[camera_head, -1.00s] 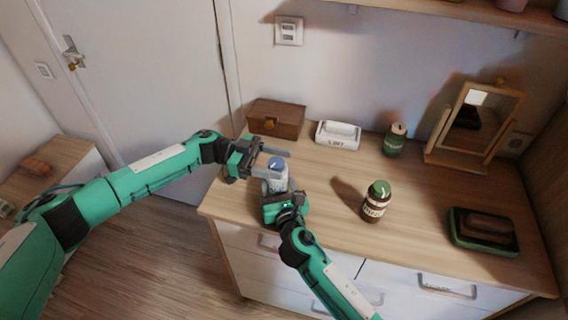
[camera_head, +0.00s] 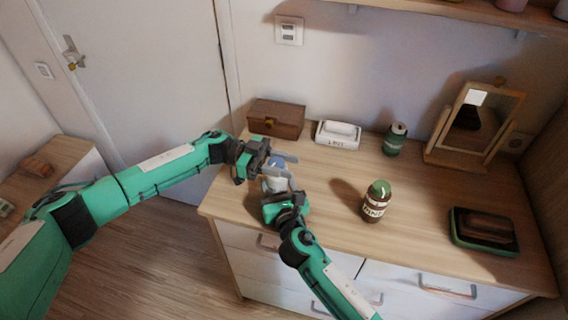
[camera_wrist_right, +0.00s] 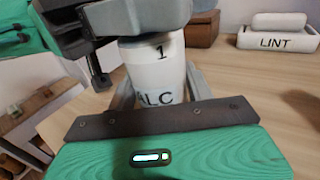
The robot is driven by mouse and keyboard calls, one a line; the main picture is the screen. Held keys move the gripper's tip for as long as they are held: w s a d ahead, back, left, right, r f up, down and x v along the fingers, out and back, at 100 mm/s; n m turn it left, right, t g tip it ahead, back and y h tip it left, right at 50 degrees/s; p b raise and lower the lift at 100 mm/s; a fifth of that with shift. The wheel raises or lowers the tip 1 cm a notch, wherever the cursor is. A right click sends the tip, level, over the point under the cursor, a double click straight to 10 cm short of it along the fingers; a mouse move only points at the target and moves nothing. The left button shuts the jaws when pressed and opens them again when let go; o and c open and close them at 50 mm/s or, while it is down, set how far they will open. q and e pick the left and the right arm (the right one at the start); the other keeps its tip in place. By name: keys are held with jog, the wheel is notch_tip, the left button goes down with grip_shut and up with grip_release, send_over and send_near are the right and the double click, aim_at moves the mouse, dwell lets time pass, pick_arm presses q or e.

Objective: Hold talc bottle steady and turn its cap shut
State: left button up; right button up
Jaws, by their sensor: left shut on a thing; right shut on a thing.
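The white talc bottle (camera_wrist_right: 155,72) stands upright near the left front of the dresser top, with "ALC" and a "1" showing in the right wrist view. My right gripper (camera_head: 276,186) is shut around its body; its grey fingers show on both sides of the bottle in the right wrist view. The blue cap (camera_head: 277,161) is at the bottle's top. My left gripper (camera_head: 287,165) reaches in from the left and is shut on the cap, partly hiding it. In the right wrist view the dark left gripper covers the bottle's top, so the cap's seating cannot be seen.
A wooden box (camera_head: 276,118) and a white LINT box (camera_head: 338,133) stand behind. A green tin (camera_head: 394,140), a mirror (camera_head: 475,125), a brown jar with a green lid (camera_head: 376,202) and a green tray (camera_head: 456,232) with a brush are to the right.

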aim_at(270, 159)
pick_arm(q)
jog(key=m+g+y, duration=0.1)
jog(key=m+g, duration=0.1)
jog(key=g, duration=0.1)
jog(key=shift+s+m+g+y, duration=0.15)
jog(key=shift+m+g+y, duration=0.15)
jog(key=shift+y, duration=0.1)
jog(key=shift+s+a+m+g+y, duration=0.15)
jog(key=shift+m+g+y, duration=0.55)
jog(key=shift+g, duration=0.2)
jog(key=o, duration=1)
jog(key=shift+a, duration=0.1)
jog(key=shift+v, duration=3.7)
